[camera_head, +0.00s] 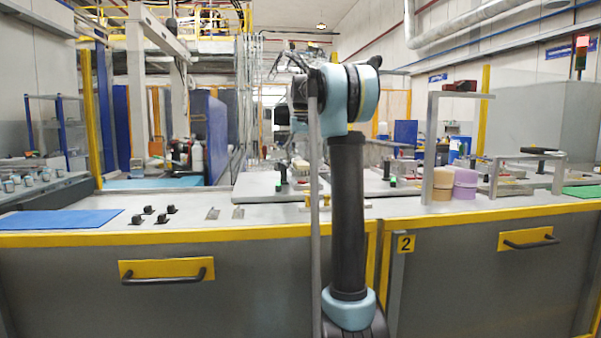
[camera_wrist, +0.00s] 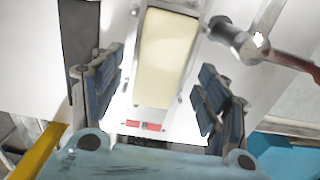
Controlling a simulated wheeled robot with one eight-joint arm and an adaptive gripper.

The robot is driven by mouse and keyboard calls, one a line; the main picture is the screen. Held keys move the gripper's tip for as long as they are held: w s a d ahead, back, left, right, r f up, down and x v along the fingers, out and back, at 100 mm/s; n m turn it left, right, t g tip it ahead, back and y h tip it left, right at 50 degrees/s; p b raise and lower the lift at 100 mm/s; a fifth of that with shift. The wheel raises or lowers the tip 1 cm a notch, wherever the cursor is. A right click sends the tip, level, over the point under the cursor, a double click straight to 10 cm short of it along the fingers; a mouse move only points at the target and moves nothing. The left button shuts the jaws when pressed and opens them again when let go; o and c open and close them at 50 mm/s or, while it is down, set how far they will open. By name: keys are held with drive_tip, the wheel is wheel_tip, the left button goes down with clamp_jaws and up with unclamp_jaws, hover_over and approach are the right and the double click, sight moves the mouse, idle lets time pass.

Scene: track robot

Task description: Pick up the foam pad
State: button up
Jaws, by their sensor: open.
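A cream, rectangular foam pad (camera_wrist: 167,58) lies in a narrow metal holder (camera_wrist: 140,50) in the wrist view. Its long side runs away from my gripper. My gripper (camera_wrist: 160,92) is open, with blue-padded fingers on the left and right of the pad. The fingers look apart from the pad and nothing is held. I cannot tell the height of the fingers over the pad. In the head view my own arm hides the gripper, and I cannot pick out the pad there for sure.
A dark bar (camera_wrist: 78,35) lies to the left. In the head view, tan (camera_head: 442,184) and purple (camera_head: 466,184) round stacks stand on the bench right of my arm. A blue mat (camera_head: 62,220) lies left.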

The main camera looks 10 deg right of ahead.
drive_tip(key=shift+f, duration=1.05)
drive_tip(key=c, duration=1.1)
drive_tip(key=shift+c, duration=0.2)
drive_tip(key=shift+r, duration=0.1)
